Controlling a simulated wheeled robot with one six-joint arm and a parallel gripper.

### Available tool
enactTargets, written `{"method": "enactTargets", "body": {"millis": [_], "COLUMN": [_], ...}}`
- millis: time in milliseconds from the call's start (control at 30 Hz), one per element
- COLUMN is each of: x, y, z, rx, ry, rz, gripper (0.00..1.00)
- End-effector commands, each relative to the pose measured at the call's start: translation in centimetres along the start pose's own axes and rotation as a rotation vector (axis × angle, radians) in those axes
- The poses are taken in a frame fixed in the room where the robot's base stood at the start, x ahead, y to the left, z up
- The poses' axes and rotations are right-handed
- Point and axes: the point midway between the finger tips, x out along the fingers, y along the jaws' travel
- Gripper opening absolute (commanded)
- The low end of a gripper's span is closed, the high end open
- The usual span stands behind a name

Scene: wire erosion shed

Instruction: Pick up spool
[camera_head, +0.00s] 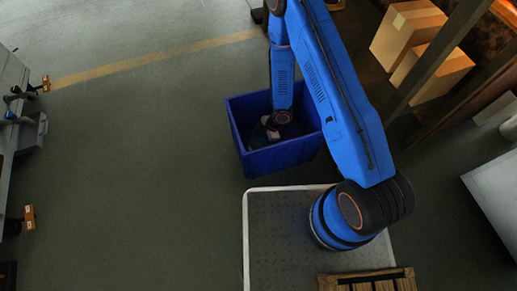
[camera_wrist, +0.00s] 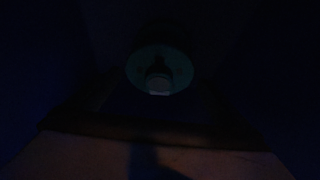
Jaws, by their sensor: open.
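The wrist view is very dark. A dim greenish round thing (camera_wrist: 178,70), which looks like the spool, shows at its upper middle, with a small pale patch at its lower centre. My gripper (camera_head: 272,131) is down inside a blue bin (camera_head: 285,157) in the head view, at the end of my blue arm. The gripper is open, and the round thing lies ahead of it. I cannot tell whether the fingers touch it. In the head view the arm and the bin's shade hide most of what lies in the bin.
The bin's walls stand close around my gripper. Cardboard boxes (camera_head: 407,31) stand on a rack at the upper right. A wooden pallet (camera_head: 373,281) is at the bottom. A grey machine or cabinet (camera_head: 10,85) is at the left edge. The floor left of the bin is clear.

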Motion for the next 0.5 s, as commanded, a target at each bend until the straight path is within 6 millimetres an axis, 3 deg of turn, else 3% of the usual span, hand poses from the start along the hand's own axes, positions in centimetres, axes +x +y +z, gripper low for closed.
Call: {"method": "enactTargets", "body": {"millis": [500], "x": [5.0], "y": [0.2], "z": [0.1], "rx": [0.000], "ry": [-0.001], "rz": [0.000], "gripper": [1.00]}}
